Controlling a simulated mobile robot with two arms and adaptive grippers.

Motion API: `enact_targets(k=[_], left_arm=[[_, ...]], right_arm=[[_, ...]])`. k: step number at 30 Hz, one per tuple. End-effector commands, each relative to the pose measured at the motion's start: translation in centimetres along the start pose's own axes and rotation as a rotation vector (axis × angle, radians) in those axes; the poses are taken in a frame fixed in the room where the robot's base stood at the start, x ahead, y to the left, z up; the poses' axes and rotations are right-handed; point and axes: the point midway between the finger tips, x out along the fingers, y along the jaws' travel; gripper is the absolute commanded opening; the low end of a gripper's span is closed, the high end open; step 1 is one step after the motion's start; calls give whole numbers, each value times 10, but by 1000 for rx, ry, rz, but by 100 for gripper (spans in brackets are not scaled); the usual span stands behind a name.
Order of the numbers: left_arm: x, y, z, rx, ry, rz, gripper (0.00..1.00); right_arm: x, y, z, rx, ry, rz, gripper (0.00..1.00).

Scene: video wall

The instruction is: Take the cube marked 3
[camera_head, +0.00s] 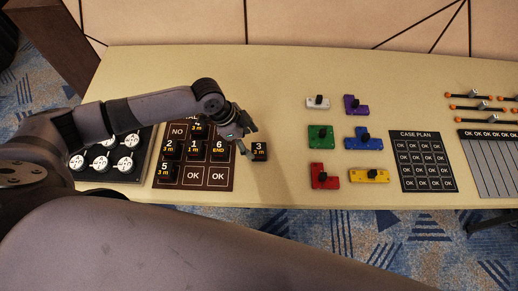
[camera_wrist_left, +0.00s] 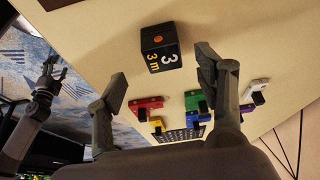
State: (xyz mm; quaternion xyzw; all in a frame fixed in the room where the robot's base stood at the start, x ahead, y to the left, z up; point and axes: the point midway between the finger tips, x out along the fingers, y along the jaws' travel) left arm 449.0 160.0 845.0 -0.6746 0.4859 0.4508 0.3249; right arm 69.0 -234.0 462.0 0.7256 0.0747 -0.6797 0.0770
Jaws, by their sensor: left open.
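The black cube marked 3 (camera_head: 259,151) stands on the table just right of the board with the other numbered cubes. In the left wrist view the cube (camera_wrist_left: 161,47) shows a white 3, yellow "3 m" and an orange dot on top. My left gripper (camera_head: 246,144) is open and empty, close to the cube's left in the head view. In the left wrist view its two fingers (camera_wrist_left: 160,78) are spread, with the cube ahead of them and apart from both. What looks like my right gripper (camera_wrist_left: 53,70) is at the left edge of the wrist view, its opening unclear.
The numbered board (camera_head: 207,175) holds several black cubes. Left of it is a tray (camera_head: 103,172) of white round pieces. Coloured blocks with black knobs, such as the green one (camera_head: 320,138), stand to the right, before the case plan board (camera_head: 423,187). Bare table lies between.

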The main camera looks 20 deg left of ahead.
Motion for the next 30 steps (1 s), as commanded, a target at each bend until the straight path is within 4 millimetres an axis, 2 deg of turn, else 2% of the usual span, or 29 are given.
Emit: enact_targets(k=[3,10,19,28,30], left_arm=[[16,0,-1,0,0,1,63],[30,0,-1,-1,0,2,63],[70,-2,-2,0,0,1,63],[76,-2,-1,1,0,0,63],[76,-2,-1,1,0,0,60]], right_arm=[[-3,2,-9,0,13,2,59],[-7,5,-28,0,43,6,59],[-17,6,-20,0,30,7,59],[-17,7,-16,-1,22,8,59],[-17,7,-16,-1,22,8,59]])
